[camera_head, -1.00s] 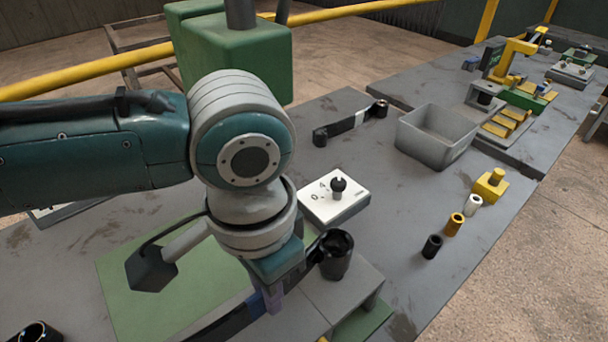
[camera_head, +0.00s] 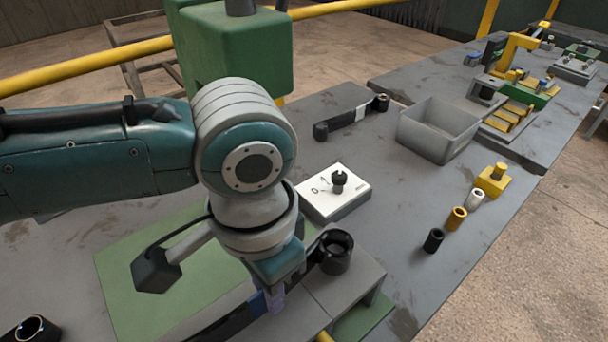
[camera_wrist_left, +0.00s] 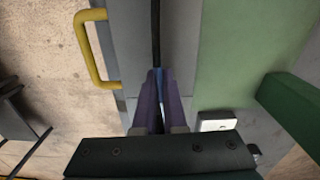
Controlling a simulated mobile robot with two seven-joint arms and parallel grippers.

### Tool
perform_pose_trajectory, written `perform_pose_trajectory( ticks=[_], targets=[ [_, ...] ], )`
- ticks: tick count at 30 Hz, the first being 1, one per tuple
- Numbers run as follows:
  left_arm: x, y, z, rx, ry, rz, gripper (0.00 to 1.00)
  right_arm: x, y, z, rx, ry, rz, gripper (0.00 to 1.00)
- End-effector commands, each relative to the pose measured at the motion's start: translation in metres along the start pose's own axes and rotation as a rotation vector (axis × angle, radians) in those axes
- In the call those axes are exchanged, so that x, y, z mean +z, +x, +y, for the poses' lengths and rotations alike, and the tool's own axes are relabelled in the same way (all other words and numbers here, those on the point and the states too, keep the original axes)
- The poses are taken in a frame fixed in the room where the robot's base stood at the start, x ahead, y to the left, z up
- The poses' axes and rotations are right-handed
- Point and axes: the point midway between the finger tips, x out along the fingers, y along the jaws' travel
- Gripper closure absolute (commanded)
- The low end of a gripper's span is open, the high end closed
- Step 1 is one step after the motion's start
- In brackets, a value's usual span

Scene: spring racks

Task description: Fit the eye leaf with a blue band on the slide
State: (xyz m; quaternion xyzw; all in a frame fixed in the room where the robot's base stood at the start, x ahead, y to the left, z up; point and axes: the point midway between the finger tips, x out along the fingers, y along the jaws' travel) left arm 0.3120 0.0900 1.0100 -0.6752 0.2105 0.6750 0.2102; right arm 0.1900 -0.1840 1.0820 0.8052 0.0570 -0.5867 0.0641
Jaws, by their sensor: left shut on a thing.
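My left gripper (camera_head: 275,300) is shut on the eye leaf, a long dark strip with a round black eye (camera_head: 337,251) at its far end. A blue band (camera_head: 256,304) shows on the strip beside the fingers. The leaf lies along the top of the grey slide (camera_head: 345,288), at the edge of the green mat. In the left wrist view, the purple-grey fingers (camera_wrist_left: 160,88) close on the thin dark leaf (camera_wrist_left: 155,35), which runs lengthwise over the grey slide (camera_wrist_left: 185,50). I cannot tell whether the leaf touches the slide. My right gripper is out of view.
A white dial box (camera_head: 335,200) stands close beyond the eye. A white-banded leaf (camera_head: 362,115) and a grey bin (camera_head: 435,135) lie farther back. Small bushings (camera_head: 456,218) line the right side. A yellow handle (camera_wrist_left: 95,50) sticks out beside the slide. A green press head (camera_head: 235,55) stands behind.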

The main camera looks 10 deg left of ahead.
Motion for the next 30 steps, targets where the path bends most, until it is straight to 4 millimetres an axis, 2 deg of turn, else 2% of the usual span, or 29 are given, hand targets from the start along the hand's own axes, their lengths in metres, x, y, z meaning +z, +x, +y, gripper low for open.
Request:
perform_pose_trajectory(
  ticks=[2, 3, 11, 12, 17, 25, 30],
  targets=[
    [-0.0013, -0.0015, 0.0, 0.0, 0.0, 0.004, 1.0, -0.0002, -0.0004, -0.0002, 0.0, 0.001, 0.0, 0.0],
    [-0.0013, -0.0015, 0.0, 0.0, 0.0, 0.004, 0.88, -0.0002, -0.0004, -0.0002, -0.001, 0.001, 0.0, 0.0],
    [-0.0006, -0.0008, 0.0, 0.0, 0.0, 0.002, 0.59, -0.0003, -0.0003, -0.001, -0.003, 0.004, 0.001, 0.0],
    [-0.0005, -0.0007, 0.0, 0.0, 0.0, 0.001, 0.56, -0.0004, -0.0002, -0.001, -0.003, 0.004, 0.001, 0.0],
    [-0.0002, -0.0004, 0.0, 0.0, 0.0, 0.0, 0.56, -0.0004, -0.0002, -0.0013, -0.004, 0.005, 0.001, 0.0],
    [0.0005, 0.0004, -0.0001, 0.0, 0.0, -0.001, 0.26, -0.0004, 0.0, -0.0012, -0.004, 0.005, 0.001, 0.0],
    [0.0002, 0.0, -0.0001, 0.0, 0.0, -0.001, 0.26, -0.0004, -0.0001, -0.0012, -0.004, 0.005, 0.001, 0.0]
  ],
)
